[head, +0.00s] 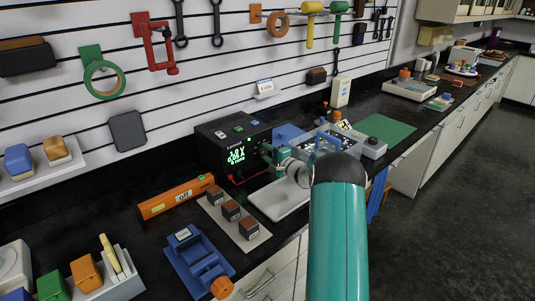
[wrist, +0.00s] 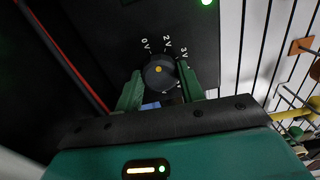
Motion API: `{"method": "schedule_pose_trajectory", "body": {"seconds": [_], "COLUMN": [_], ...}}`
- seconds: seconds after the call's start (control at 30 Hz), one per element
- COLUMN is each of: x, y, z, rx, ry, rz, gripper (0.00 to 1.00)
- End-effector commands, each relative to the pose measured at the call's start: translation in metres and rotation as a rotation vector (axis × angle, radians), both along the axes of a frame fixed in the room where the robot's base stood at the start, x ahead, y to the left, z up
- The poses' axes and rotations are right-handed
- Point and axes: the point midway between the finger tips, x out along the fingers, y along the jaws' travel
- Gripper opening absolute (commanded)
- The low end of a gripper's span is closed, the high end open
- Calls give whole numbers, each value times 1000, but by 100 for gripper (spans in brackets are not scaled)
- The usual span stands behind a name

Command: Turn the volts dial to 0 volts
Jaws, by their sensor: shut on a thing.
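The volts dial (wrist: 159,70) is a round dark knob with a yellow dot near its centre. White labels including 0 V, 2 V and 3 V curve around its upper side in the wrist view; lower ones are partly hidden. My gripper (wrist: 160,90) has one green finger on each side of the dial and is shut on it. The dial sits on the front of a black power supply (head: 216,132), whose green display is too small to read surely. In the head view my gripper (head: 268,152) reaches the right side of that front and hides the dial. I cannot tell which label the dial points to.
An orange device (head: 176,198), several dark blocks on a pale board (head: 245,243) and a blue vise-like tool (head: 200,262) lie left of my arm. A white tray (head: 278,200) lies below my gripper. A clear bin stands right of the supply. A green mat (head: 387,129) lies farther right.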

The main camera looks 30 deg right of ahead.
Motion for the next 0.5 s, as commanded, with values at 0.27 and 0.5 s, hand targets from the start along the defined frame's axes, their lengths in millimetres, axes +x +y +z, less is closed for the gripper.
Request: {"method": "schedule_pose_trajectory", "body": {"seconds": [0.27,0.5], "x": [0,0], "y": [0,0], "z": [0,0], "rx": [-207,-310], "ry": [-28,-42], "rz": [0,0], "gripper": [16,16]}}
